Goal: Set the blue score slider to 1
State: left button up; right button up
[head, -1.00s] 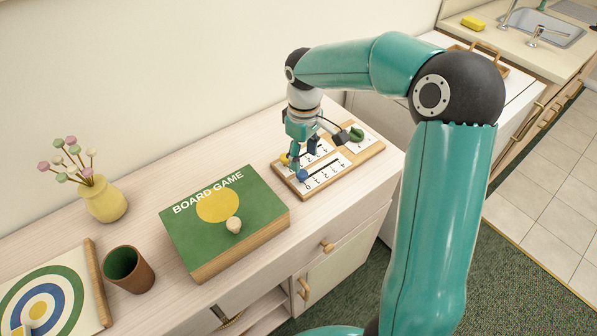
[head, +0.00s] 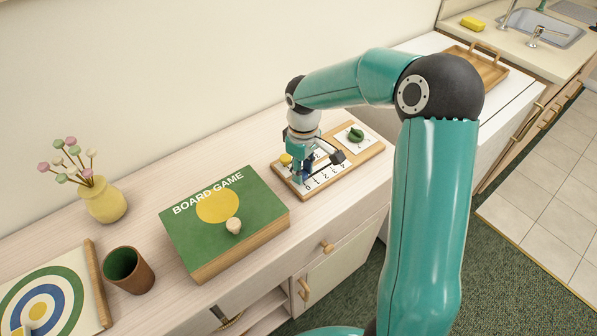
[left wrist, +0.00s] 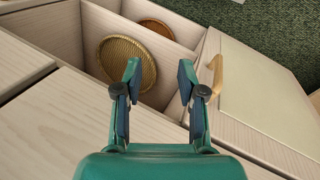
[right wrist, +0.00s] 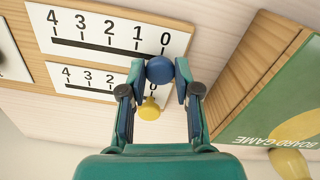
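The score board (head: 366,155) lies on the cabinet's far right end. In the right wrist view the blue slider (right wrist: 160,70) is at the 0 end of its row, marked 4 to 0 (right wrist: 110,33). My right gripper (right wrist: 159,68) points down at it, with one fingertip on each side, seemingly touching the knob. In the head view this gripper (head: 300,180) largely hides the blue slider. A yellow slider (right wrist: 149,109) sits near 0 of the parallel row. My left gripper (left wrist: 158,68) is open and empty above an open cabinet compartment.
A green dial (head: 355,134) is on the board's far end. The board game box (head: 250,222) stands close to the board, left of my right gripper. A brown cup (head: 128,270), a yellow vase (head: 104,200) and a target board (head: 45,300) are further left.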

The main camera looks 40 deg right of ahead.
grip_shut()
jog(key=shift+d, duration=0.1)
jog(key=d, duration=0.3)
jog(key=shift+s, duration=0.15)
jog(key=o, duration=0.9)
grip_release()
jog(key=shift+a, duration=0.1)
jog(key=shift+r, duration=0.15)
notch_tip(320, 180, up, 12)
jog(key=shift+f, duration=0.15)
